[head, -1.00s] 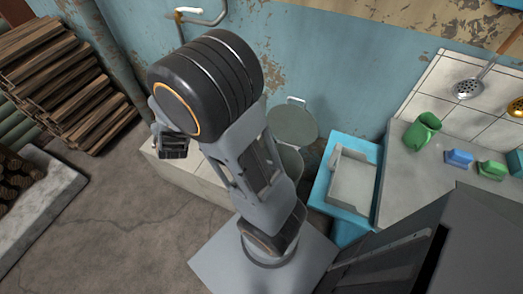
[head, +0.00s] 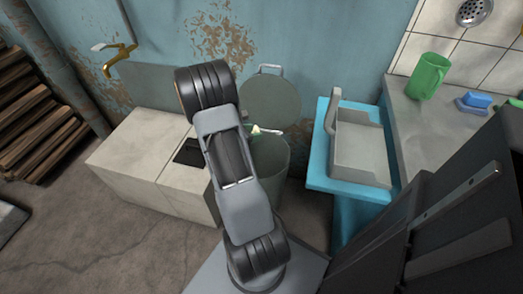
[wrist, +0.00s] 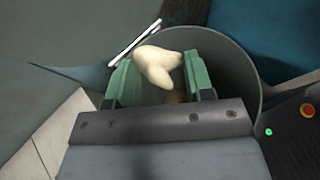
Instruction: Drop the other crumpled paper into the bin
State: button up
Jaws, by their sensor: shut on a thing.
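A cream crumpled paper (wrist: 158,66) is between the two green fingers of my gripper (wrist: 158,78) in the wrist view. My gripper is shut on it. In the head view the paper (head: 255,129) shows as a small pale spot beside my arm, over the bin. The grey bin (head: 272,160) stands behind my arm, its round lid (head: 270,103) open against the wall. In the wrist view the bin's rim (wrist: 253,62) curves around the fingers, and the paper is over the opening. The bin's inside is mostly hidden by my gripper.
A pale block bench (head: 135,150) stands left of the bin. A blue stand (head: 317,168) with a grey tray (head: 360,165) is close on the right. A counter with a green mug (head: 428,76) lies farther right. A brass tap (head: 118,58) juts from the wall.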

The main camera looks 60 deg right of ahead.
jog(key=s+d+f+m+g+b, duration=0.1)
jog(key=s+f+b, duration=0.2)
jog(key=f+b, duration=0.3)
notch_tip(320, 180, down, 3)
jog(key=shift+d+f+m+g+y, duration=0.1)
jog(key=shift+d+m+g+y, duration=0.05)
jog(key=shift+m+g+y, duration=0.2)
jog(key=shift+s, duration=0.1)
jog(key=o, duration=1)
jog(key=shift+c, duration=0.2)
jog(key=p+v, duration=0.4)
jog(key=v, duration=1)
jog(key=shift+d, duration=0.15)
